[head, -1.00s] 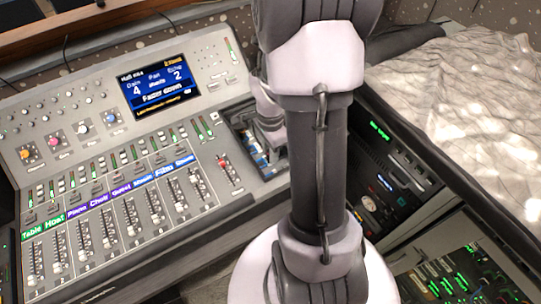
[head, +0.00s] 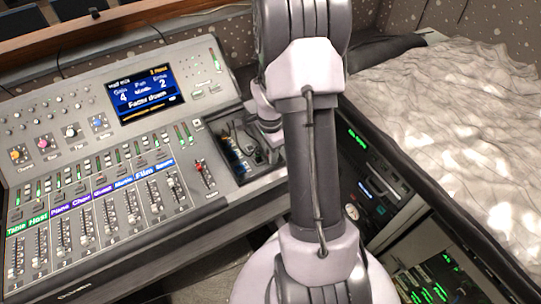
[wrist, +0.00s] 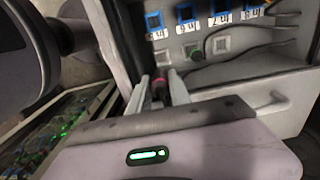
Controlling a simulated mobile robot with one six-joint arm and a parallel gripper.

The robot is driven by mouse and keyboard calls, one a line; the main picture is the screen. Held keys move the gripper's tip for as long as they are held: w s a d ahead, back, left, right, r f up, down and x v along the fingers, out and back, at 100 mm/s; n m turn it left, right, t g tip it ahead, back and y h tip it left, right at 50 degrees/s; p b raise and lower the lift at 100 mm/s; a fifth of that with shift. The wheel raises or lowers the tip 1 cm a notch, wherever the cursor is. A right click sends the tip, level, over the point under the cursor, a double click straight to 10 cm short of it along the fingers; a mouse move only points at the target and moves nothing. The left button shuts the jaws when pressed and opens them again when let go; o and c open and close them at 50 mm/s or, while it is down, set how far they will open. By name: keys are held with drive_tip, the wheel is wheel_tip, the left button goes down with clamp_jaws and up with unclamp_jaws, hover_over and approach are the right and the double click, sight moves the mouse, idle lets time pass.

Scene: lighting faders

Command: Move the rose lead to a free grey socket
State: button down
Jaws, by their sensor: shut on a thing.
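In the wrist view my gripper (wrist: 162,82) is shut on a small rose piece, the rose lead's plug (wrist: 158,90), mostly hidden between the fingers. It is in front of a grey socket panel (wrist: 205,70). Blue-marked sockets (wrist: 185,15) with white labels run along the top. Pale grey square sockets (wrist: 221,43) sit in the row below. One spot in that lower row holds a dark greenish plug (wrist: 194,52). I cannot tell whether the rose plug touches the panel. In the head view the recessed bay (head: 238,150) is beside my arm, which hides part of it.
The mixing desk with faders (head: 85,220) and a blue screen (head: 146,88) stands left of the bay. Dark cables (wrist: 235,70) cross the panel's right side.

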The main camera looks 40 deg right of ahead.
drive_tip(key=f+b, duration=0.1)
drive_tip(key=f, duration=0.1)
drive_tip(key=f+b, duration=0.1)
drive_tip(key=f, duration=0.1)
drive_tip(key=w+f+b, duration=0.1)
drive_tip(key=f+b, duration=0.1)
drive_tip(key=shift+a, duration=0.3)
drive_tip(key=shift+s+f, duration=0.1)
drive_tip(key=shift+f, duration=0.15)
drive_tip(key=shift+f+b, duration=0.95)
drive_tip(key=shift+b, duration=0.6)
idle(3.3)
drive_tip(key=shift+s+f, duration=0.1)
drive_tip(key=shift+f, duration=0.1)
idle(0.5)
drive_tip(key=c, duration=1.1)
unclamp_jaws()
wheel_tip(320, 180, up, 18)
drive_tip(key=p, duration=0.6)
hover_over(267, 150)
drive_tip(key=shift+f, duration=0.2)
